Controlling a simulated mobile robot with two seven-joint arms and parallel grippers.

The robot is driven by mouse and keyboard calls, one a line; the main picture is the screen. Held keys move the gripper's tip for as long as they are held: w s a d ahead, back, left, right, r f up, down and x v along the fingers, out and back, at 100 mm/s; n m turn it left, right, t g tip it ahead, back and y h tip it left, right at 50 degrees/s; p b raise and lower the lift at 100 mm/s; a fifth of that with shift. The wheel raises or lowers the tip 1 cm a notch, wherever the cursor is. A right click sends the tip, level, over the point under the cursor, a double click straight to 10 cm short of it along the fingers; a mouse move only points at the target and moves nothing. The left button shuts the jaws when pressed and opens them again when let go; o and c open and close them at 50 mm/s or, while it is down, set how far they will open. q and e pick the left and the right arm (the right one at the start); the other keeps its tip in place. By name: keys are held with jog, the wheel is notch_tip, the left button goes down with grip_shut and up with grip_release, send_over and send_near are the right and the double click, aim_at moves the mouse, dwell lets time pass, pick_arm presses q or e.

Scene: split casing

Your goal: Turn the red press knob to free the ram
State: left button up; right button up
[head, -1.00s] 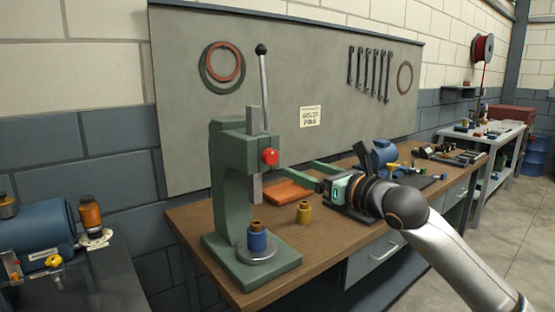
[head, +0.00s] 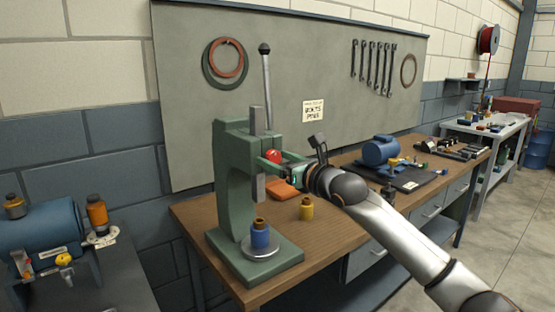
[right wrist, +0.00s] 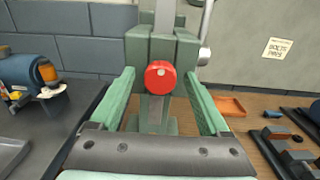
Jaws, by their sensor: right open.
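The red press knob (head: 273,156) is on the front of the green press (head: 232,185); it also shows in the right wrist view (right wrist: 160,76). The grey ram (head: 258,189) hangs below the press head, above a blue cylinder with a brass top (head: 260,235) on the round plate. My right gripper (head: 266,160) is open, its green fingers pointing at the press head. In the right wrist view, the fingers (right wrist: 160,80) stand on either side of the knob with visible gaps, so they look apart from it. My left gripper is not in view.
A lever (head: 266,85) rises behind the press head. A brass piece (head: 306,209) and an orange tray (head: 284,189) are on the wooden bench (head: 335,212). A blue motor (head: 381,150) stands farther right. A dark table (head: 105,275) is at left.

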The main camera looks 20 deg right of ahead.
grip_shut()
dwell(0.5)
